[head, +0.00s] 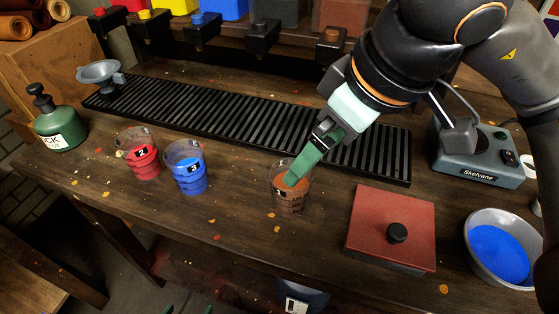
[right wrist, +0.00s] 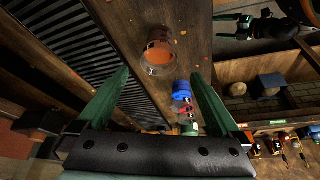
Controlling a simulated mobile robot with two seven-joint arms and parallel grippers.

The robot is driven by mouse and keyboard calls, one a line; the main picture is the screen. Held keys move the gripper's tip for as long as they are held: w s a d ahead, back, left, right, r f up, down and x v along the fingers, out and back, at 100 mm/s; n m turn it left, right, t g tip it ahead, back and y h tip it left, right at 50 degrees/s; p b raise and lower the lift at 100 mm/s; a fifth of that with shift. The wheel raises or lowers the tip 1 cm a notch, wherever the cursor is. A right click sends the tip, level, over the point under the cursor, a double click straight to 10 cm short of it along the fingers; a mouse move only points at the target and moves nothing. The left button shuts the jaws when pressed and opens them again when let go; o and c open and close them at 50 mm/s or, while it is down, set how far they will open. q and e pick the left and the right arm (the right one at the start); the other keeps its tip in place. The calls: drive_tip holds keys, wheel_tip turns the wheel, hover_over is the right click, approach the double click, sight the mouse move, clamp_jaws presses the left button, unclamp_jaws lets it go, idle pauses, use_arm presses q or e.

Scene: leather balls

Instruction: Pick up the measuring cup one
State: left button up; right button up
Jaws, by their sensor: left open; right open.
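The measuring cup one (head: 287,201), clear with orange-brown contents and a black label, stands upright at the middle of the workbench. In the right wrist view the cup (right wrist: 159,52) shows in the gap between the green fingers, toward their tips. My right gripper (head: 292,181), on the arm that comes in from the right in the head view, slants down to the cup's rim. It is open and empty in the right wrist view (right wrist: 162,72). The fingers overlap the rim in the head view; I cannot tell whether they touch it.
Red cup two (head: 143,162) and blue cup three (head: 187,168) stand to the left. A black slatted tray (head: 225,112) runs behind the cups. A red lidded box (head: 385,218) and a grey bowl (head: 478,218) of blue paint stand right. The front bench between cups three and one is clear.

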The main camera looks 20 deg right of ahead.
drive_tip(key=b, duration=0.1)
approach(278, 181)
wheel_tip(278, 181, down, 3)
drive_tip(key=shift+x, duration=3.1)
drive_tip(key=c, duration=1.4)
drive_tip(key=shift+r, duration=0.25)
drive_tip(key=shift+c, duration=0.2)
drive_tip(key=shift+r, duration=1.15)
drive_tip(key=s+d+r+p, duration=0.1)
drive_tip(key=s+d+r, duration=0.6)
drive_tip(key=s+r, duration=0.3)
drive_tip(key=shift+s+d, duration=0.25)
drive_tip(key=shift+s, duration=0.55)
